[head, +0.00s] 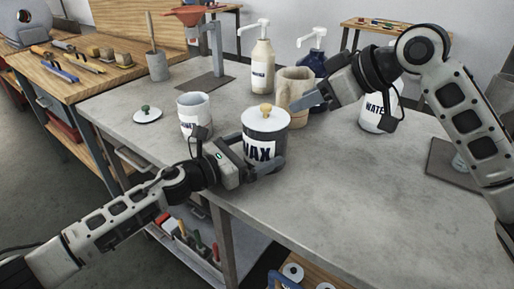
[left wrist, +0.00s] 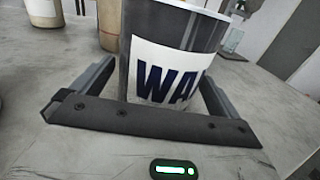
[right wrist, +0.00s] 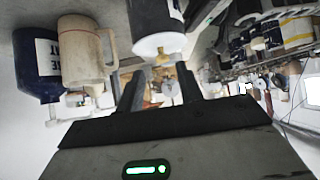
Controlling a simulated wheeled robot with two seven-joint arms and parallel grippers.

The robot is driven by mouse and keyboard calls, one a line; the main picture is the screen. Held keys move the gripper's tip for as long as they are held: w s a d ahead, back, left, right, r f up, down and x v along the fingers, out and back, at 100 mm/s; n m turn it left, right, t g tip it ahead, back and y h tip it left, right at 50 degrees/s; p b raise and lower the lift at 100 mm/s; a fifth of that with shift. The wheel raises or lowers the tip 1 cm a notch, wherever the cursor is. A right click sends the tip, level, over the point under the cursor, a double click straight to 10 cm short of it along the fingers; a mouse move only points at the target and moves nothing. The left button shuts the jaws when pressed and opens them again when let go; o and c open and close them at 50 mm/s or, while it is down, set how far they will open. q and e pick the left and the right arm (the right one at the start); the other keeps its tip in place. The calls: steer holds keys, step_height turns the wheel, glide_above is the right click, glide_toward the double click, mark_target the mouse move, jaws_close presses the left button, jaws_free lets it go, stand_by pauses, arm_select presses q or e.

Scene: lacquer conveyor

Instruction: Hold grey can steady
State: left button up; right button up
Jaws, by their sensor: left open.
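The grey can (head: 264,148) is dark grey with a white WAX label, and stands upright near the table's front edge. Its white lid (head: 266,119) with a wooden knob is on top. My left gripper (head: 268,164) is open, its fingers on either side of the can's lower part; the can also shows between them in the left wrist view (left wrist: 170,65). Contact cannot be told. My right gripper (head: 308,97) is raised to the right of the lid, beside the beige mug. Its fingers are apart in the right wrist view (right wrist: 158,88), with nothing held between them.
The beige mug (head: 294,88) stands behind the can. A white-labelled pot (head: 193,112) is at left, with a loose lid (head: 147,114) beside it. A WATER container (head: 377,112) and two pump bottles stand behind. The table's right front is clear.

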arm_select(q)
steer(key=shift+w+d, duration=0.25)
steer(key=shift+d, duration=0.05)
